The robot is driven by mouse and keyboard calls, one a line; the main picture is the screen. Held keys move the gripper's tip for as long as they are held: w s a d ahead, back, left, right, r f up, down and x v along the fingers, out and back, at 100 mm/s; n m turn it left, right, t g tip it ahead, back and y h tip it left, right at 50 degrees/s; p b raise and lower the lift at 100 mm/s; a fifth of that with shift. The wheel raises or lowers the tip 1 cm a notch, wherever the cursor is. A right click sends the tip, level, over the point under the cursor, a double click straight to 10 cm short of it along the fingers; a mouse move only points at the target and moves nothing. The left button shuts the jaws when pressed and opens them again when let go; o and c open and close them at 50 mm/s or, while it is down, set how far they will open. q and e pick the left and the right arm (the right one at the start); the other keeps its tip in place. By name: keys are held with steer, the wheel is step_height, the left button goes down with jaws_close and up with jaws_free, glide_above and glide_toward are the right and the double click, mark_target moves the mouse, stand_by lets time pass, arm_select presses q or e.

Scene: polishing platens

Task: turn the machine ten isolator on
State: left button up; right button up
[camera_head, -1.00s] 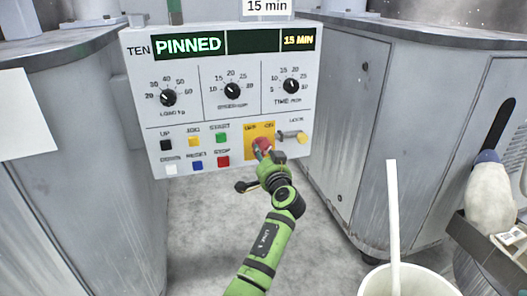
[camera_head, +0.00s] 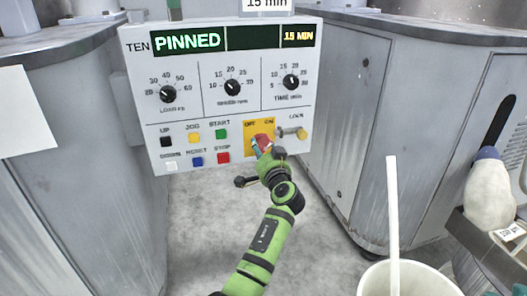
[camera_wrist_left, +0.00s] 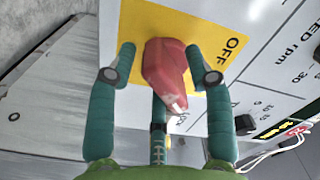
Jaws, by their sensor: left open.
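The machine ten panel (camera_head: 185,105) faces me, with "PINNED" and "15 MIN" lit on its display. Its isolator is a red handle (camera_head: 262,139) on a yellow plate (camera_head: 249,130) marked OFF and ON, at the lower right. My left gripper (camera_head: 264,149) is at the isolator and hides part of it. In the left wrist view, the red handle (camera_wrist_left: 165,70) stands between the open fingers (camera_wrist_left: 163,66), with visible gaps at both sides. Its pale-marked end points down in that picture, away from the OFF word. My right gripper is not in view.
A lock (camera_head: 291,133) sits just right of the yellow plate. Coloured push buttons (camera_head: 194,137) are to its left, with three dials above. A pale bucket (camera_head: 405,281) with a white stick, and a tray holding a white bottle (camera_head: 489,190), stand at right.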

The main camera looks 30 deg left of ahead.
arm_select(q)
steer(key=v, duration=1.2)
steer(key=shift+w, duration=0.1)
